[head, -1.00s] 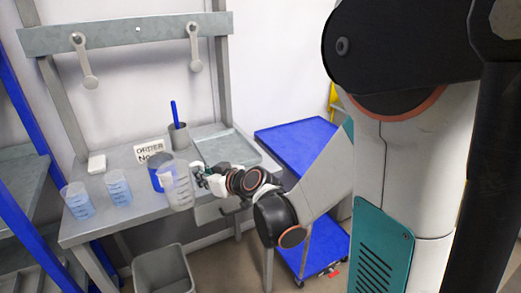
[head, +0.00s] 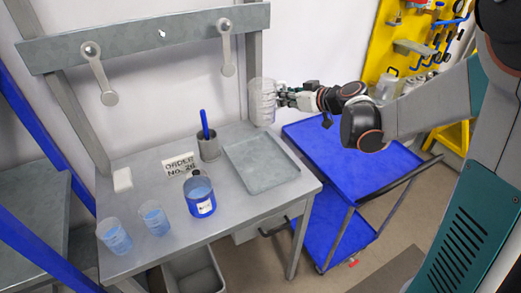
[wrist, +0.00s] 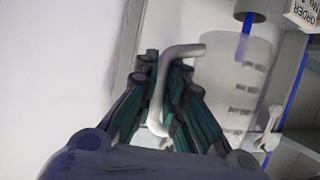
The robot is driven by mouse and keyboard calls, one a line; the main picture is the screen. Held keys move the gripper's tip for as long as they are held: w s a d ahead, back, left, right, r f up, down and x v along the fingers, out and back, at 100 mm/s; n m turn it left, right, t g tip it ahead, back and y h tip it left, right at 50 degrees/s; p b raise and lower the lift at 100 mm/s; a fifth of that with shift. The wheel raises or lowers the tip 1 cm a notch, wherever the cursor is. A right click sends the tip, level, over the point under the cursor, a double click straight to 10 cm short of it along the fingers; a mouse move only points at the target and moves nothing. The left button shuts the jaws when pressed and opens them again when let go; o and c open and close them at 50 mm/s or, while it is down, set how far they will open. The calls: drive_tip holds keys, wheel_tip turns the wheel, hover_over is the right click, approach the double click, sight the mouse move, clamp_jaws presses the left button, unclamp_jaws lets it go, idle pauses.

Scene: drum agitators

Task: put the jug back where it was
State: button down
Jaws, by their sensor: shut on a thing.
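The jug (head: 262,102) is clear, with graduation marks. It is in the air over the back right of the grey table (head: 150,190), in front of the wall post. My gripper (head: 284,97) is to its right, shut on its handle. In the wrist view the fingers (wrist: 160,100) close around the pale bent handle (wrist: 168,80), and the jug's marked wall (wrist: 230,85) is to their right. The jug looks empty and roughly upright in the head view.
On the table are a blue-filled bottle (head: 200,196), two beakers (head: 114,236) (head: 155,219), a sign (head: 180,164), a pen cup (head: 208,146) and a bare metal tray (head: 261,165). A clear-topped blue cart (head: 350,160) stands right. A yellow tool board (head: 405,25) is behind.

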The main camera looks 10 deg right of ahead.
wheel_tip(320, 180, down, 20)
drive_tip(key=b, duration=0.6)
drive_tip(key=shift+r, duration=0.15)
drive_tip(key=shift+b, duration=0.3)
drive_tip(key=shift+f, duration=0.2)
drive_tip(key=c, duration=1.7)
unclamp_jaws()
drive_tip(key=shift+r, duration=0.1)
drive_tip(key=shift+r, duration=0.15)
drive_tip(key=p+v, duration=0.2)
drive_tip(key=v, duration=1)
drive_tip(key=shift+p, duration=0.35)
